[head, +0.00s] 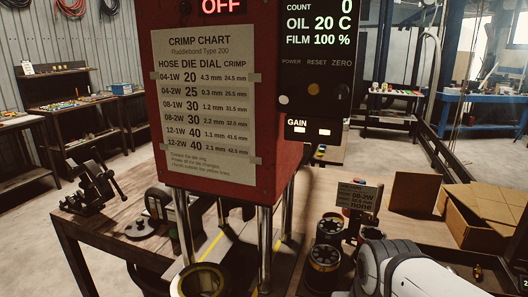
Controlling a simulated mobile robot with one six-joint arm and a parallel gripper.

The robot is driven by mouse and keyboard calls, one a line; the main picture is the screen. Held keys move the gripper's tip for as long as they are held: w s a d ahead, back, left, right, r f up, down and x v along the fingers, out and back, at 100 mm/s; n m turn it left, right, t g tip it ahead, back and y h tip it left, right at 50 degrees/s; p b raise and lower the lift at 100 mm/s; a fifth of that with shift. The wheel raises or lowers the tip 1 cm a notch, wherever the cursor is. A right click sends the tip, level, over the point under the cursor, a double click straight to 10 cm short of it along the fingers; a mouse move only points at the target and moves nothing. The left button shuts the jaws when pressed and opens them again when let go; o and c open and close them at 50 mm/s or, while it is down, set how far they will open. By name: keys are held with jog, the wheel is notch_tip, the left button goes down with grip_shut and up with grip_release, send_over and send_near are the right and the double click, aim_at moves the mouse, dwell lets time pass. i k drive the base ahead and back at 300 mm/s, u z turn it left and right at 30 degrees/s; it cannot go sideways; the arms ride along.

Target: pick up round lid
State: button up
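A flat dark round piece with a raised knob, which looks like a round lid (141,230), lies on the wooden bench left of the red crimper. I cannot tell for certain that it is the lid. Black round dies (325,256) with yellowish marks stand to the right of the crimper's posts, and their tops could also pass for lids. A white link of my arm shows at the lower right, in front of the bench. My gripper itself is not in view.
The red crimper (285,160) with its chart and metal posts fills the middle. A metal ring (203,281) sits at its base. A bench vise (92,188) stands at the left. A small sign (359,197) and an open cardboard box (482,215) are at the right.

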aim_at(141, 227)
jog(key=u, duration=1.3)
jog(key=k, duration=0.9)
jog(key=u, duration=0.9)
jog(key=i, duration=1.65)
jog(key=z, duration=0.45)
jog(key=i, duration=0.55)
jog(key=z, duration=0.45)
jog(key=k, duration=0.65)
jog(key=z, duration=0.25)
